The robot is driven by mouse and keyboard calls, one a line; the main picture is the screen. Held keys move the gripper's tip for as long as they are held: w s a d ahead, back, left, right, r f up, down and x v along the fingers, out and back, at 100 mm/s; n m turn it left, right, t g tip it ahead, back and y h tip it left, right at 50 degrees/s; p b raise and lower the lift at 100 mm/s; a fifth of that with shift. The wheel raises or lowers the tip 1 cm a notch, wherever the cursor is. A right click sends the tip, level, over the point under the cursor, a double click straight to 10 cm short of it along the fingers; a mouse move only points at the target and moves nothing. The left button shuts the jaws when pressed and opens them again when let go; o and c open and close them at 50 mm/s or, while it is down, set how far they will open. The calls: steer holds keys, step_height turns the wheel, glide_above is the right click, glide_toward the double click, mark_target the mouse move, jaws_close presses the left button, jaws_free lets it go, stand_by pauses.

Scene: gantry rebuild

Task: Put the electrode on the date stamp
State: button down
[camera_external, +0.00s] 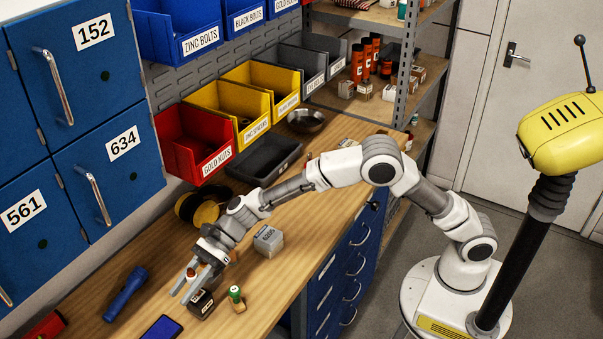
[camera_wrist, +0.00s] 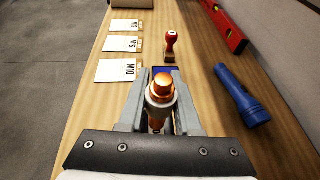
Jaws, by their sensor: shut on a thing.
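My gripper (camera_external: 187,287) is shut on the electrode, a round piece with a shiny copper tip (camera_wrist: 162,86), which stands upright between the fingers in the wrist view. In the external view the electrode (camera_external: 191,273) shows small and partly hidden by the fingers. A black block with a white label (camera_external: 202,304) sits on the bench just below and beside the fingertips; it may be the date stamp, but I cannot read it. A green-knobbed wooden stamp (camera_external: 236,297) stands right of it. A red-handled stamp (camera_wrist: 171,41) stands farther ahead in the wrist view.
A blue phone (camera_external: 162,327) and a blue flashlight (camera_external: 125,293) lie on the bench, with a red level (camera_wrist: 226,26) beyond. Labelled cards (camera_wrist: 116,70) line the bench's left side. A grey box (camera_external: 268,240) stands behind my gripper; coloured bins (camera_external: 196,142) hang along the wall.

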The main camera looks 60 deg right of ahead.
steer(key=shift+f, duration=0.3)
steer(key=shift+f, duration=0.25)
steer(key=c, duration=0.6)
jaws_free()
steer(key=shift+r, duration=0.1)
steer(key=shift+d+r, duration=0.15)
steer(key=shift+r, duration=0.1)
steer(key=v, duration=1.1)
steer(key=shift+d, duration=0.35)
steer(key=shift+s+r, duration=0.1)
